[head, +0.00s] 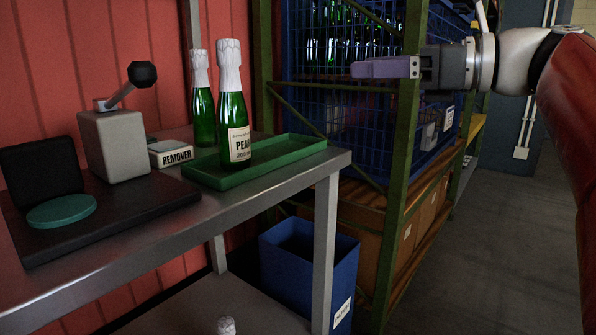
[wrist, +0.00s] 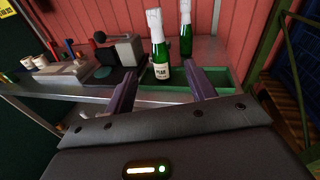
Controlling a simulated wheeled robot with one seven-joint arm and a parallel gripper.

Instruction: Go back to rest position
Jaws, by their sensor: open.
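My gripper (head: 372,68) is raised in the air at the upper right of the head view, to the right of the table and clear of it. In the wrist view its two purple fingers (wrist: 162,92) are spread apart with nothing held between them. A green bottle with a white foil top and a pear label (head: 236,110) stands upright in the green tray (head: 300,150); it also shows beyond the fingers in the wrist view (wrist: 160,50). A second green bottle with a white top (head: 203,105) stands upright behind it.
A grey lever device (head: 115,145) and a teal disc (head: 62,210) sit on a dark board at left. A box marked remover (head: 172,155) is beside the tray. A blue bin (head: 285,265) stands below. A green-framed rack (head: 405,170) with a blue cage stands behind my gripper.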

